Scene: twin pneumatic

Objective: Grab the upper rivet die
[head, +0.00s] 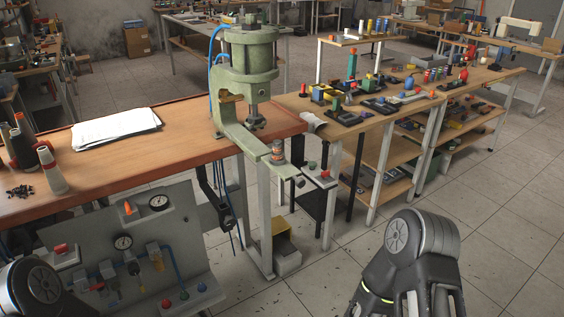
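A green pneumatic press (249,62) stands at the right end of the wooden workbench. A dark metal piece at the lower end of its ram (256,117) appears to be the upper rivet die; it is small and its details are unclear. Below it, a short cylindrical piece with an orange-brown band (278,152) stands on the press's lower arm, with a visible gap between the two. Dark links of my arms show at the bottom left and bottom right, well apart from the press. Neither gripper's fingers are visible.
White papers (117,128) lie on the workbench (180,142), with cones at its left end. Tables crowded with small parts (350,118) stand right of the press. Open tiled floor lies between them and my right arm.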

